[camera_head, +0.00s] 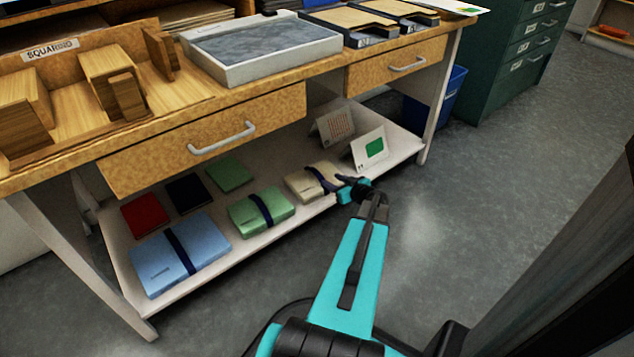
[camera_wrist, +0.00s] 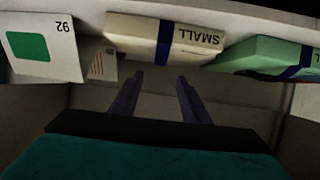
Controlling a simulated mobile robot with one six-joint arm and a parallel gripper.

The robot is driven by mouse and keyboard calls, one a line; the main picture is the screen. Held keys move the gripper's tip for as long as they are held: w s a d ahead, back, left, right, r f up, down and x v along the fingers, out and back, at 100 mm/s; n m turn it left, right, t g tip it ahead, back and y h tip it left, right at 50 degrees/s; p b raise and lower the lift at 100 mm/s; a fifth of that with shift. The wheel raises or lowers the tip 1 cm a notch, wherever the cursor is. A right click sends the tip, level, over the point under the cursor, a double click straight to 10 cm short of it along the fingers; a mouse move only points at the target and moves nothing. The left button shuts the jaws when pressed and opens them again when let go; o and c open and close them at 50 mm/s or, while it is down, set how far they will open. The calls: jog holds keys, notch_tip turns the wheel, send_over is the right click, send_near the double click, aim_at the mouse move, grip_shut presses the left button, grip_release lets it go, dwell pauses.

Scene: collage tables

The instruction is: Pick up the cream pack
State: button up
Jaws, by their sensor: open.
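The cream pack (camera_head: 305,184) lies on the lower shelf of the table, with a dark blue band around it. In the wrist view the cream pack (camera_wrist: 190,38) shows its side with the word SMALL, and the blue band runs across it. My gripper (camera_head: 345,184) is at the front edge of the shelf, close to the right end of the pack in the head view. In the wrist view my gripper (camera_wrist: 158,78) has its two fingers apart with nothing between them, and the pack appears beyond the fingertips. Whether a finger touches it I cannot tell.
A green banded pack (camera_head: 248,212) lies left of the cream pack, and a blue banded pack (camera_head: 170,262) further left. A card with a green square (camera_head: 370,150) stands to the right. The drawers (camera_head: 215,135) and tabletop hang above the shelf. Open floor lies in front.

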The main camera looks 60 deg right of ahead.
jog(key=b, duration=0.2)
send_near(316, 172)
jog(key=x, duration=0.4)
jog(key=shift+s+f, duration=0.15)
jog(key=shift+f, duration=0.2)
jog(key=shift+w+d+f, duration=0.1)
jog(key=shift+w+d, duration=0.1)
jog(key=shift+w, duration=0.2)
jog(key=shift+w, duration=0.1)
jog(key=shift+b+x, duration=1.1)
jog(key=shift+x, duration=1.45)
grip_shut()
jog(key=shift+d+r, duration=0.1)
jog(key=shift+r, duration=0.15)
